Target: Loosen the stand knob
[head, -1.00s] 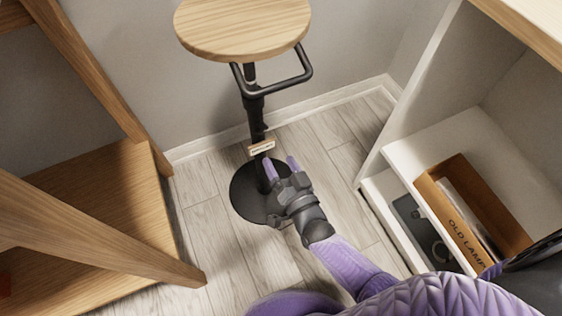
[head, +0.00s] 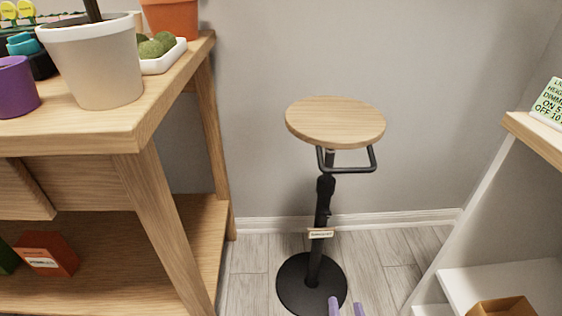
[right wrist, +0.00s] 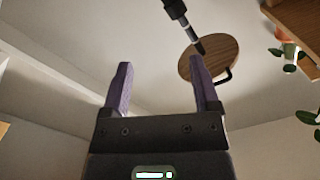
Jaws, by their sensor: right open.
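The stand has a round wooden top (head: 335,122), a black bent handle under it, a black column (head: 323,203) and a round black base (head: 294,285). A small pale tag (head: 320,233) hangs on the column. A small bump (head: 330,213) shows above the tag; I cannot tell if it is the knob. Only the purple fingertips of my right gripper (head: 346,307) show at the bottom edge, right of the column's foot. In the right wrist view my right gripper (right wrist: 160,68) is open and empty, with the wooden top (right wrist: 222,58) seen from below. My left gripper is out of view.
A wooden plant bench (head: 160,115) with a large pale pot (head: 92,65) stands left. A white shelf unit (head: 470,215) with a wooden top stands right. The wall is behind the stand; bare floor lies between the furniture.

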